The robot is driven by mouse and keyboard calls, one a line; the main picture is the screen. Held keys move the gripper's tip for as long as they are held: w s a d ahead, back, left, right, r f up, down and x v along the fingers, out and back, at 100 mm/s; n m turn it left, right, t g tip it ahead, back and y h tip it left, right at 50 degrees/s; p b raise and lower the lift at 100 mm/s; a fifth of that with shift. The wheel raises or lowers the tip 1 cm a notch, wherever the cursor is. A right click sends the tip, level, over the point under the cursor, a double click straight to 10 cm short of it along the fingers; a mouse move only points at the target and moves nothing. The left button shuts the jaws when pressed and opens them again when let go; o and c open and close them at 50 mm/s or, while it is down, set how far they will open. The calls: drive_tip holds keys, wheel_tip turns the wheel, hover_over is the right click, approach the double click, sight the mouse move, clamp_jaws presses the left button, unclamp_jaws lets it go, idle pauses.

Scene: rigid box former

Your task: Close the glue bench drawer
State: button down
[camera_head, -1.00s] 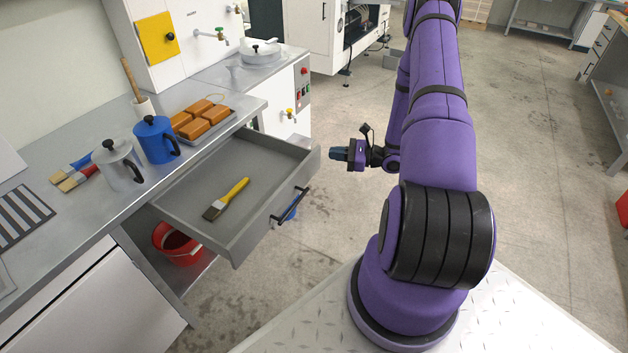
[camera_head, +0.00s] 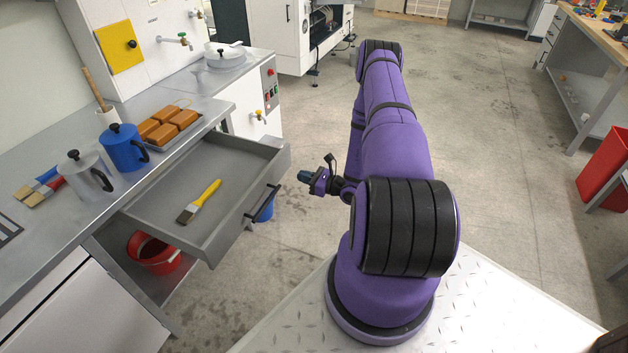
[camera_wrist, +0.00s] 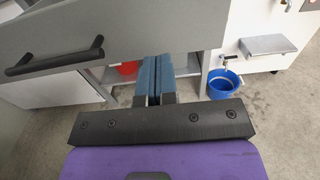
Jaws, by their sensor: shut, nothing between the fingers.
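The grey glue bench drawer (camera_head: 222,228) stands pulled out from under the steel bench top, with a yellow-handled brush (camera_head: 199,202) lying inside. Its dark bar handle (camera_head: 263,203) is on the front face. The handle also shows at the left of the wrist view (camera_wrist: 54,58). My gripper (camera_head: 304,176) is shut and empty, just off the right part of the drawer front. In the wrist view my blue fingertips (camera_wrist: 154,72) point at the drawer front's lower edge, right of the handle. I cannot tell whether they touch it.
On the bench top stand a grey pot (camera_head: 86,173), a blue pot (camera_head: 124,148) and a tray of orange-brown blocks (camera_head: 168,126). A red bucket (camera_head: 155,254) sits on the lower shelf. A blue bucket (camera_wrist: 224,84) is beyond the drawer.

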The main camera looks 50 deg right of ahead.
sight(280, 169)
drive_tip(key=x, duration=0.7)
drive_tip(key=shift+w, duration=0.1)
